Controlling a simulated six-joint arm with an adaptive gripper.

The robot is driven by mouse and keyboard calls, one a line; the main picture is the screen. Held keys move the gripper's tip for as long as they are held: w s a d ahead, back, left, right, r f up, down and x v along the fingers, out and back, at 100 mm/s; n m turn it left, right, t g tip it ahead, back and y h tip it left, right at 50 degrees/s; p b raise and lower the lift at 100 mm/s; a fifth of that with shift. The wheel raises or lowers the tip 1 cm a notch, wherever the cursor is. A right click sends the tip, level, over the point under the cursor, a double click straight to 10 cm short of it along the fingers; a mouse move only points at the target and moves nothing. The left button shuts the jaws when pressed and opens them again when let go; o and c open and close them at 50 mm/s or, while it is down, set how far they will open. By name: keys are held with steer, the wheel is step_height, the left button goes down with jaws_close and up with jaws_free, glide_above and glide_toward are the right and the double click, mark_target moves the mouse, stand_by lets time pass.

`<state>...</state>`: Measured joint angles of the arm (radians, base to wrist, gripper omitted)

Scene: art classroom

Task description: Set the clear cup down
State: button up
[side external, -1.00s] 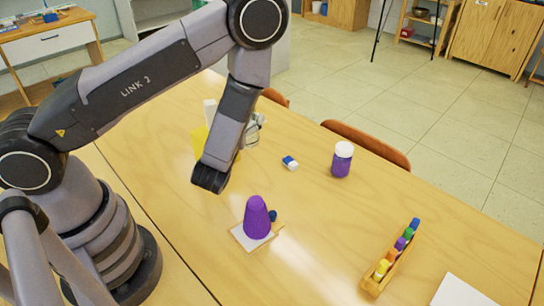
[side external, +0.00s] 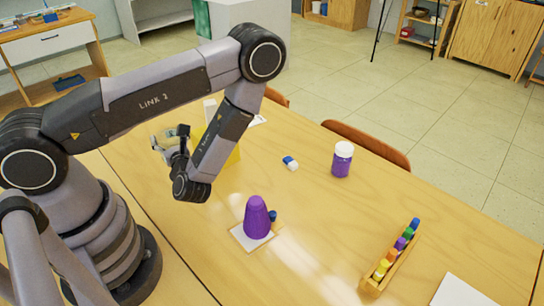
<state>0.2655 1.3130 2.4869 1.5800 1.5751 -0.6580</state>
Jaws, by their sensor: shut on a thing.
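My gripper (side external: 165,143) is at the left of the far part of the table, partly hidden behind my wrist. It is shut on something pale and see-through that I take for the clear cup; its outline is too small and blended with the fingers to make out. I cannot tell how far it is above the table (side external: 330,230). No other clear cup shows on the table.
A yellow object (side external: 233,157) is partly behind my arm. An eraser (side external: 290,163), purple jar (side external: 342,160) and rack of coloured bottles (side external: 391,262) stand to the right.

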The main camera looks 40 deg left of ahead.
steer(key=a+f+n+g, duration=0.1)
steer(key=a+n+g, duration=0.15)
steer(key=a, duration=0.85)
steer(key=shift+g+y, duration=0.3)
steer(key=shift+g, duration=0.35)
steer(key=shift+w+a+f, duration=0.15)
steer(key=shift+f, duration=1.85)
steer(key=shift+w+a+f, duration=0.1)
steer(key=shift+a+f, duration=0.05)
steer(key=shift+f, duration=1.8)
steer(key=o, duration=1.1)
steer(key=shift+f, duration=0.1)
steer(key=shift+d, duration=0.1)
steer(key=d, duration=0.8)
steer(key=s+d, duration=0.1)
steer(key=d, duration=0.2)
steer(key=shift+d, duration=0.4)
